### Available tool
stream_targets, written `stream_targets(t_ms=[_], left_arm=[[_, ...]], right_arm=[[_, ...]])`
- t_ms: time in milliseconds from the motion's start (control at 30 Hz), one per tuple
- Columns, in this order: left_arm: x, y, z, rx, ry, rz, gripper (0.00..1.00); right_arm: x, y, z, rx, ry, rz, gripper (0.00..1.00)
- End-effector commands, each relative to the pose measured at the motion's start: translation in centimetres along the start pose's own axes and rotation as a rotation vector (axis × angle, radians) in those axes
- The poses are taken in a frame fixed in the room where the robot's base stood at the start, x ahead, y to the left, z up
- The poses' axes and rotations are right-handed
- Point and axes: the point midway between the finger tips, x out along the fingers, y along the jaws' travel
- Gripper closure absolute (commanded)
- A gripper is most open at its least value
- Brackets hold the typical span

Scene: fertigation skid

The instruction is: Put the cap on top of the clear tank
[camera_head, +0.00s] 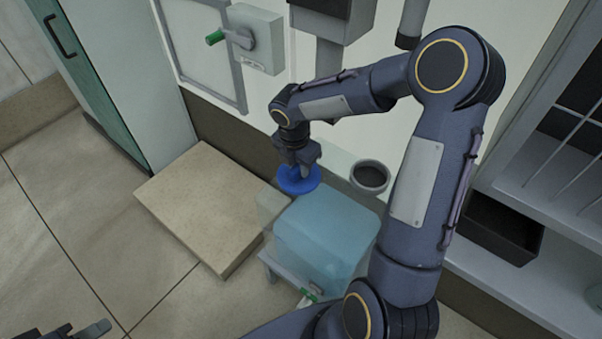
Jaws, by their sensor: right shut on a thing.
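The blue cap (297,181) is in my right gripper (298,164), which points down and is shut on it. The clear tank (327,238) stands below and to the right of the gripper, with pale blue liquid inside. A round grey opening (370,177) with a dark inside appears at the tank's top, to the right of the cap. The cap is apart from this opening. Its exact height above the tank is hard to tell. Part of my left gripper (88,331) shows at the bottom left edge; its jaw state is unclear.
A beige slab (205,207) lies on the floor left of the tank. A grey box with a green-handled valve (231,38) is on the wall behind. A dark open bin (497,229) sits on the right shelf. The tiled floor at left is clear.

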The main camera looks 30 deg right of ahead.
Motion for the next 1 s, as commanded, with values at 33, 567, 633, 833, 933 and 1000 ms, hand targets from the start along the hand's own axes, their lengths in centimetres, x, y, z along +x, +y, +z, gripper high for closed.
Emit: stream_targets(t_ms=[33, 567, 633, 833, 933, 1000], left_arm=[[0.0, 0.0, 0.0, 0.000, 0.000, 0.000, 0.64], [0.5, -0.2, 0.3, 0.000, 0.000, 0.000, 0.64], [0.6, -0.3, 0.3, 0.000, 0.000, 0.000, 0.64], [0.7, -0.3, 0.3, 0.000, 0.000, 0.000, 0.64], [0.7, -0.3, 0.3, 0.000, 0.000, 0.000, 0.64], [0.7, -0.3, 0.3, 0.000, 0.000, 0.000, 0.64]], right_arm=[[0.2, 0.0, 0.2, 0.001, 0.000, 0.000, 1.00], [4.1, 0.1, 0.4, 0.001, -0.001, 0.000, 1.00], [4.2, 0.1, 0.4, 0.001, -0.001, 0.000, 1.00], [4.4, 0.0, 0.3, 0.001, -0.001, 0.000, 0.67], [4.4, 0.0, 0.3, 0.001, -0.001, 0.000, 0.57], [4.4, 0.0, 0.3, 0.001, -0.001, 0.000, 0.57]])
